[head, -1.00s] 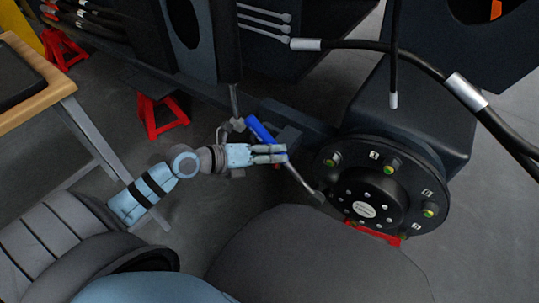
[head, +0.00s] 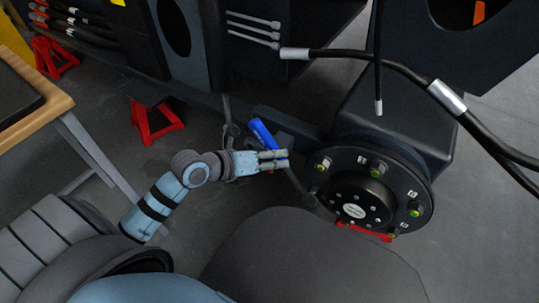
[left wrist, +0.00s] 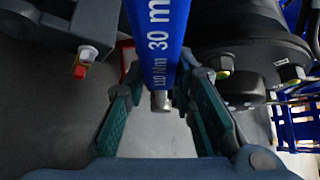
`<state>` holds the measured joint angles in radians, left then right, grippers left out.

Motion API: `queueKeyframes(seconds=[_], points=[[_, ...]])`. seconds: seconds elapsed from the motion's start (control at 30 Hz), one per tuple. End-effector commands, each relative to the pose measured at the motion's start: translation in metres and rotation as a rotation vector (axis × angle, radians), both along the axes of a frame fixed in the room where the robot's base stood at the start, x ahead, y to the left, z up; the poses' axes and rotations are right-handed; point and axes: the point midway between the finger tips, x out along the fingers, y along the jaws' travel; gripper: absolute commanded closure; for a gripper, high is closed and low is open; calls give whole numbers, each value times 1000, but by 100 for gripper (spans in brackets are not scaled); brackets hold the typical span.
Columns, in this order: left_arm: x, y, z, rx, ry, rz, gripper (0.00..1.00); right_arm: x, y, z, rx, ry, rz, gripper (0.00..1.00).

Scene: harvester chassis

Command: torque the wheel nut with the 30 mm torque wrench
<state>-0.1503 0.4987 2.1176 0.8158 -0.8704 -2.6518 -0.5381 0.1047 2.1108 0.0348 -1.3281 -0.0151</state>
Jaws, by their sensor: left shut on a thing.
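My left gripper (head: 274,160) is shut on the torque wrench (head: 261,132). Its blue handle sticks up past the fingers, and its shaft slants down right to the left edge of the black wheel hub (head: 391,208). I cannot tell whether the wrench head touches a nut. Nuts show on the hub face, one at the upper left (head: 321,165), one at the top (head: 377,170) and one at the right (head: 415,209). My right gripper is not in view.
A red stand (head: 365,232) is under the hub. Another red stand (head: 157,122) is behind my left arm. Black hoses (head: 400,72) hang above the hub. A wooden-topped table (head: 50,105) stands at the left. The dark chassis (head: 190,75) fills the back.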

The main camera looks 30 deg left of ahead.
Motion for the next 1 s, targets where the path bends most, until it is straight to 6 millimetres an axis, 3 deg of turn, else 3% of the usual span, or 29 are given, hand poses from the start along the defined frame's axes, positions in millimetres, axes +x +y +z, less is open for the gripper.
queueKeyframes(seconds=[0.27,0.63,1.0], points=[[0,-2,2,5,-4,-1,100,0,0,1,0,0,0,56],[-1,-25,19,161,-17,-1,100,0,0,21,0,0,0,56],[-2,-27,19,189,-17,0,100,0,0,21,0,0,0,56]])
